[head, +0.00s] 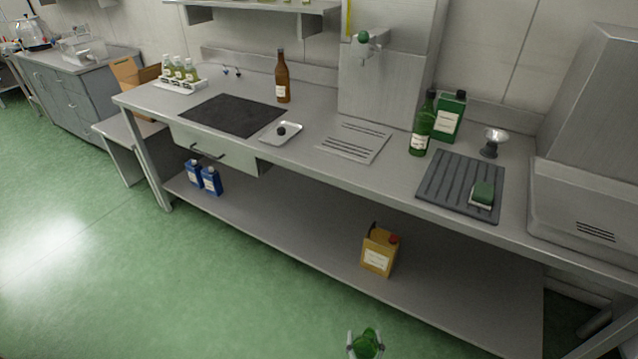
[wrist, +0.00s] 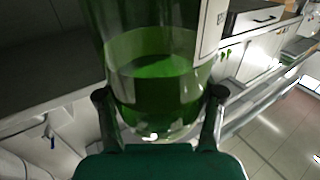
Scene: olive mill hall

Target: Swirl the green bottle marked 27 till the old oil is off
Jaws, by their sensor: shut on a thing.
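My gripper (head: 365,345) is at the bottom edge of the head view, low in front of the bench. It is shut on a green glass bottle (wrist: 150,60), with a finger on either side of its lower part in the wrist view. Green liquid stands in the bottle, its surface showing just above the fingers. A pale label (wrist: 209,28) shows at its right side; I cannot read a number on it. In the head view only a small green part of the held bottle shows. Another green bottle (head: 422,128) stands upright on the bench; its label is too small to read.
Green floor at left is clear.

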